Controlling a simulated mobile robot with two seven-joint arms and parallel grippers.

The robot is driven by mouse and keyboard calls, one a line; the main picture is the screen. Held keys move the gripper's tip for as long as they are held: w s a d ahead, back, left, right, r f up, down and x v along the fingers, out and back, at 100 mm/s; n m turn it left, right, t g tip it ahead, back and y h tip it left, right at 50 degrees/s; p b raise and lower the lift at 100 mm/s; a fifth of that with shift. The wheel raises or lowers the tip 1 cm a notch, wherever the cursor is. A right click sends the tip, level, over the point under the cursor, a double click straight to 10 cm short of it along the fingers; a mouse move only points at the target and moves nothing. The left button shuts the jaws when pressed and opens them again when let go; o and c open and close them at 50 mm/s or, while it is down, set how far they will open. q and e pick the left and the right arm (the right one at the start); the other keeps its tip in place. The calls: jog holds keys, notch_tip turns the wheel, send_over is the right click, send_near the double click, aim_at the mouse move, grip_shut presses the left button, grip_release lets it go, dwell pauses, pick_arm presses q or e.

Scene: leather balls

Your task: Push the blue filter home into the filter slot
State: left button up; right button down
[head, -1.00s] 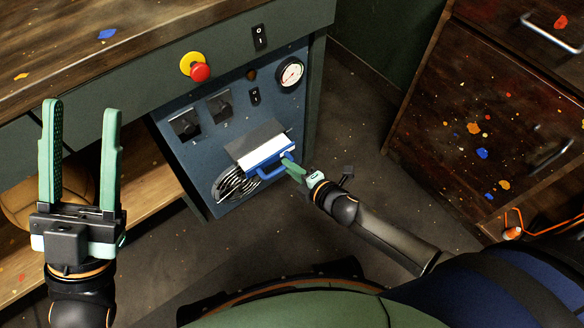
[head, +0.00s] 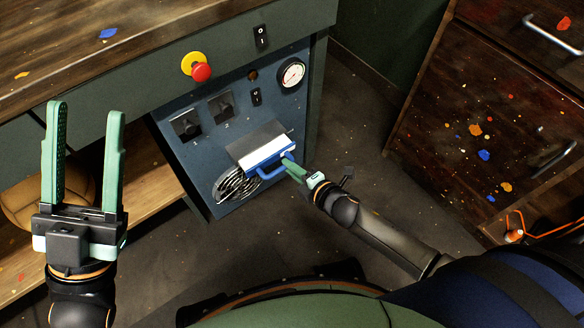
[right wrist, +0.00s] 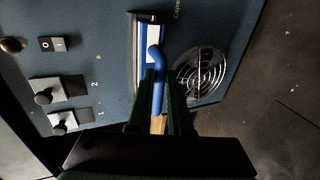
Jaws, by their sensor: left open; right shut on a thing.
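The blue filter (head: 266,154) sits partly in the slot of the blue machine panel, with its pale top and blue front edge sticking out below a grey flap (head: 254,139). My right gripper (head: 290,166) is shut on the filter's blue handle, near its right end. In the right wrist view, the handle (right wrist: 155,58) runs down between my right fingers (right wrist: 160,97), and the filter's pale strip (right wrist: 152,42) shows behind it. How deep the filter sits is hard to tell. My left gripper (head: 86,112) is open and empty, far left of the panel.
The panel (head: 207,157) carries knobs, a rocker switch (head: 256,96) and a gauge (head: 291,74). A round fan grille (head: 236,185) lies just below the filter. A red stop button (head: 201,72) is above. Wooden drawers (head: 490,130) stand right, with open floor between.

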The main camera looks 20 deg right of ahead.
aim_at(269, 157)
jog(key=shift+w+a, duration=0.25)
jog(key=shift+w, duration=0.35)
jog(key=shift+w+a, duration=0.2)
jog(key=shift+w, duration=0.4)
jog(key=c, duration=0.8)
grip_release()
jog(key=shift+o, duration=0.2)
